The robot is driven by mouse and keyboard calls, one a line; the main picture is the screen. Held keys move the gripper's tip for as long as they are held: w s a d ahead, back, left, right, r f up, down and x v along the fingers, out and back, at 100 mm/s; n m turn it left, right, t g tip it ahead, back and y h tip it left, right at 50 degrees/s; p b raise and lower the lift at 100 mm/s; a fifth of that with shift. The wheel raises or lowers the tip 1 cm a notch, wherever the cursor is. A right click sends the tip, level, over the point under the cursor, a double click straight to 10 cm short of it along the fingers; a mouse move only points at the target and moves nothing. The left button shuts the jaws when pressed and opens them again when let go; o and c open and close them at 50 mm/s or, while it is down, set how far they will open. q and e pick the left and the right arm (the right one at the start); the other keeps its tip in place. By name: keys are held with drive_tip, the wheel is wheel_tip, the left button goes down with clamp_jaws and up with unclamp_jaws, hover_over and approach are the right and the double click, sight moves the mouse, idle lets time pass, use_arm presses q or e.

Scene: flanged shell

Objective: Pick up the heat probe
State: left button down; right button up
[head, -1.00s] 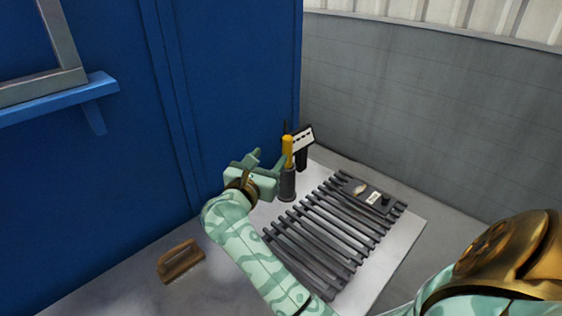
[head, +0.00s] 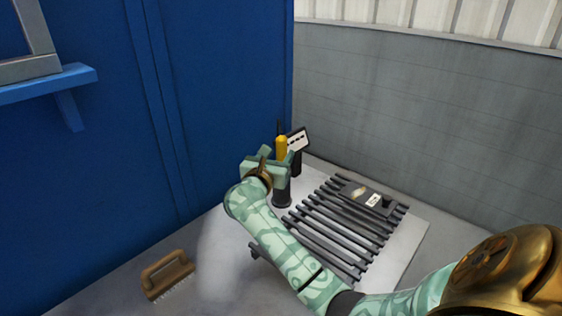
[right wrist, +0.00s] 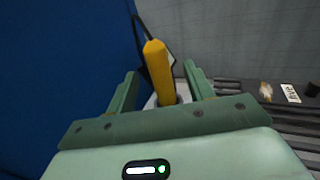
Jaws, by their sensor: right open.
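The heat probe, which I take to be the yellow-handled tool (head: 281,147), stands upright in a dark cylindrical holder (head: 283,199) near the blue wall. A thin dark tip rises from its top. My right gripper (head: 279,158) is open at the probe, just above the holder. In the right wrist view the yellow handle (right wrist: 159,72) shows between the two spread green fingers, apart from both. The gripper partly hides the probe's lower part in the head view. My left gripper is not in view.
A black device with a pale face (head: 298,142) stands close behind the probe. A dark slatted rack (head: 345,232) with a small box (head: 368,197) lies to the right. A wooden brush (head: 167,274) lies at the lower left. The blue wall (head: 235,90) is close.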

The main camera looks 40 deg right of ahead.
sight(280, 151)
drive_tip(key=w+d, duration=0.1)
drive_tip(key=w+d+f+b, duration=0.1)
drive_tip(key=d, duration=0.2)
drive_tip(key=shift+w+d+f+b, duration=0.15)
drive_tip(key=shift+w+d+b, duration=0.15)
drive_tip(key=shift+w, duration=0.1)
drive_tip(key=c, duration=1.1)
drive_tip(key=shift+r, duration=0.2)
